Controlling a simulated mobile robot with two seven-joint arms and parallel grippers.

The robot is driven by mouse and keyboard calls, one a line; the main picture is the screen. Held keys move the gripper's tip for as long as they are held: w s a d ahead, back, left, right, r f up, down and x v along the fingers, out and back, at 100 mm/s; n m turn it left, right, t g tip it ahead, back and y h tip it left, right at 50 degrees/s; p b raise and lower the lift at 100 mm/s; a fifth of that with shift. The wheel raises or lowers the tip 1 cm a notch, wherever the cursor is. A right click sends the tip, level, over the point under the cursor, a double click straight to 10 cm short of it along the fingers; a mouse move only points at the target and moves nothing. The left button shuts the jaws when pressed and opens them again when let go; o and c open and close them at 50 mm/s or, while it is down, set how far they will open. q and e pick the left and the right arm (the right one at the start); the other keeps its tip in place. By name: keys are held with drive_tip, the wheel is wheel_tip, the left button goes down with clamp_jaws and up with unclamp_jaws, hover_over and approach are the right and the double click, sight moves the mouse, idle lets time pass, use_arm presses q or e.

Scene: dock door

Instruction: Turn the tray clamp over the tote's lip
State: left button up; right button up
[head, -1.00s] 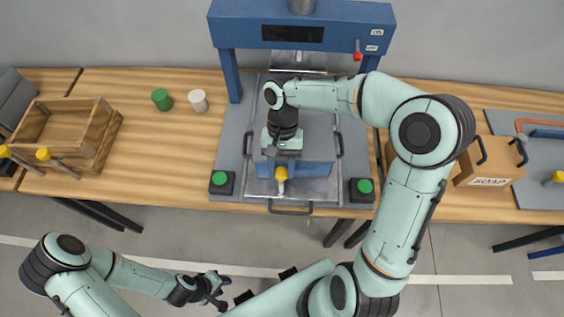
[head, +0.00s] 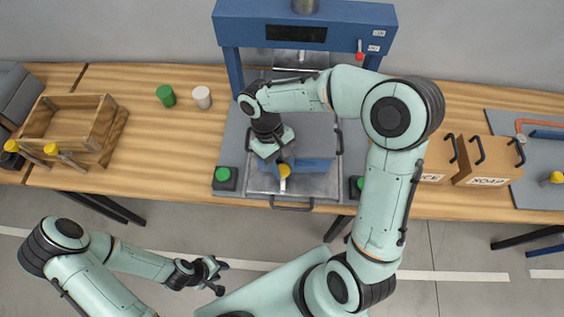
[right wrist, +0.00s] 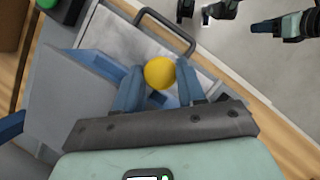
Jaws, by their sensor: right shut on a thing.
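The tray clamp's yellow knob (head: 284,171) stands at the front of the metal tray (head: 262,182), by the blue front wall of the tote (head: 315,164). In the right wrist view the knob (right wrist: 160,72) sits between the blue fingers of my right gripper (right wrist: 160,80), which is shut on the clamp. My right gripper (head: 280,160) reaches down at a tilt in the head view. The clamp's lower part is hidden in the wrist view, so I cannot tell whether it lies over the tote's lip. My left gripper (head: 218,277) is open and empty, over the floor in front of the bench.
A blue press frame (head: 300,33) stands behind the tray. Green buttons flank the tray (head: 223,174). A wooden crate (head: 75,125) with yellow-knobbed tools is at left. A green cup (head: 166,95) and a white cup (head: 202,97) stand near it. A soap box (head: 487,165) is at right.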

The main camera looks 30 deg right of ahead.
drive_tip(key=shift+n, duration=0.3)
drive_tip(key=o, duration=0.8)
drive_tip(key=shift+c, duration=0.2)
use_arm(q)
drive_tip(key=shift+w+r+p, duration=0.6)
drive_tip(key=shift+w+r, duration=0.15)
drive_tip(key=shift+w, duration=0.2)
use_arm(e)
drive_tip(key=v, duration=1.3)
drive_tip(key=shift+a+r, duration=0.15)
